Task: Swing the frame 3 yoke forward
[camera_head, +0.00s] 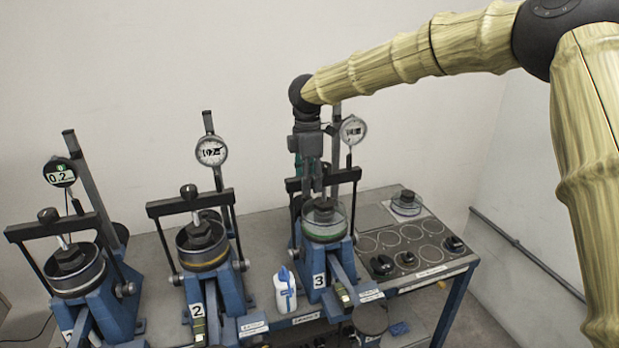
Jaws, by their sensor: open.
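Lever frame 3 (318,262) is the blue stand marked 3, right of the middle of the bench. Its yoke (346,175) is a dark crossbar with side rods, standing above a round cell (326,226) with a clear wall and a dark top. My gripper (317,192) points down at the yoke from above, with its jaws open. The fingers overlap the crossbar in this view and hide its middle. I cannot tell whether they touch it. A dial gauge (353,130) stands behind the yoke on the right.
Frame 2 (203,290) and frame 1 (100,300) stand to the left with their own yokes and gauges. A white bottle (285,291) stands close beside frame 3 on the left. A panel (408,240) with round recesses and dark weights lies to the right.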

